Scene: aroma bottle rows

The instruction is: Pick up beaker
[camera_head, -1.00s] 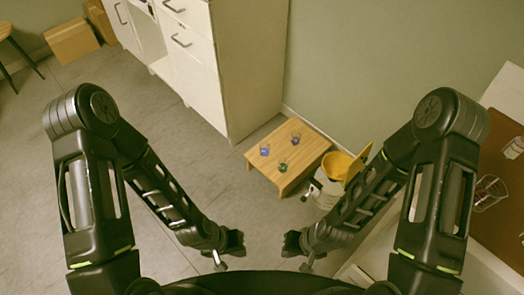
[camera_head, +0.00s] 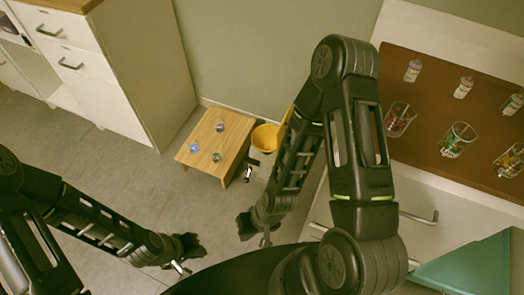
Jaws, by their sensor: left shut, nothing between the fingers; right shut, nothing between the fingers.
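Three clear glass beakers stand on the brown counter top at the right: a far one (camera_head: 398,120) with something reddish in it, a middle one (camera_head: 458,140) with greenish and red contents, and a near one (camera_head: 510,162) with yellowish contents, close to the right edge. My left gripper (camera_head: 190,254) is shut and empty at the lower left, over the floor. My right gripper (camera_head: 245,228) is shut and empty, also over the floor, left of the counter. Both are far from the beakers.
Three small bottles (camera_head: 413,71) stand in a row behind the beakers. A low wooden table (camera_head: 208,170) holds three small coloured items. A yellow bowl-like object (camera_head: 265,137) is beside it. A green panel (camera_head: 470,268) is at the lower right. A white cabinet (camera_head: 115,75) stands at the left.

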